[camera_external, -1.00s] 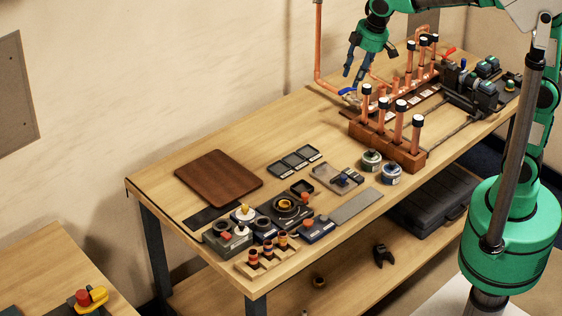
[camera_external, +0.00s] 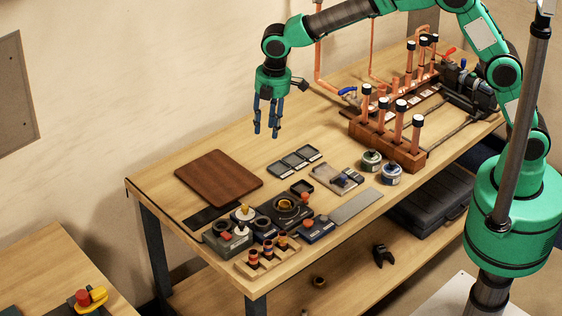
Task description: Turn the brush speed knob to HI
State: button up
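My gripper (camera_external: 267,133) hangs with its blue fingers pointing down, above the back middle of the workbench. The fingers are apart with nothing between them. It is clear of the knobs and boxes at the front left. There, a dark unit with a round dial (camera_external: 286,206), a box with a white dial and yellow knob (camera_external: 243,213), a grey box with a red knob (camera_external: 226,237) and a blue box with an orange knob (camera_external: 306,226) stand close together. Labels are too small to read, so I cannot tell which is the brush speed knob or its setting.
A brown board (camera_external: 218,178) lies at the left. Grey trays (camera_external: 294,160) lie below my gripper. Upright copper pipes in a wooden block (camera_external: 390,147) and two round tins (camera_external: 371,161) stand to the right. A motor-like machine (camera_external: 470,92) is at the far right.

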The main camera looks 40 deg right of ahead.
aim_at(241, 223)
jog(key=s+a+f+n+p, duration=0.2)
jog(key=a+f, duration=0.3)
jog(key=a, duration=0.3)
jog(key=s+a+f+n+g+p, duration=0.1)
jog(key=s+a+f+n+p, duration=0.1)
jog(key=a+f, duration=0.3)
jog(key=s+a, duration=0.1)
jog(key=a, duration=0.2)
jog(key=shift+s+h, duration=0.2)
jog(key=shift+h, duration=0.2)
jog(key=shift+f, duration=0.1)
notch_tip(241, 223, down, 14)
jog(key=shift+r+p, duration=0.15)
jog(key=shift+p, duration=0.8)
grip_shut()
